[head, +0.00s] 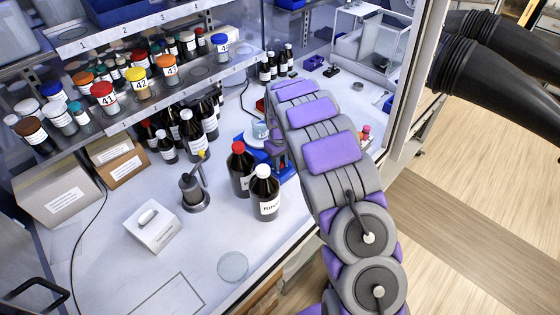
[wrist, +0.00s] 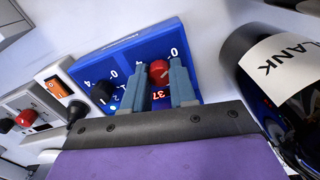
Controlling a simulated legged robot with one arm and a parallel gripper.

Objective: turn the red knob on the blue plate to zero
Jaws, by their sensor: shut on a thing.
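The blue plate (wrist: 142,50) fills the middle of the wrist view, with white numerals and a small lit display. The red knob (wrist: 159,70) is at its upper right, between the two grey fingers of my gripper (wrist: 161,80). The fingers are shut on the knob, one on each side. A black knob (wrist: 102,92) sits to the left on the same plate. The knob's pointer mark cannot be read clearly. In the head view my arm reaches in over the bench and hides the red knob and my fingertips.
A dark bottle with a white label (wrist: 275,55) stands close at the right in the wrist view. Grey panels at the left carry an orange switch (wrist: 57,88) and another red knob (wrist: 26,118). Shelves of bottles (head: 140,85) line the left; the front bench (head: 200,255) is mostly clear.

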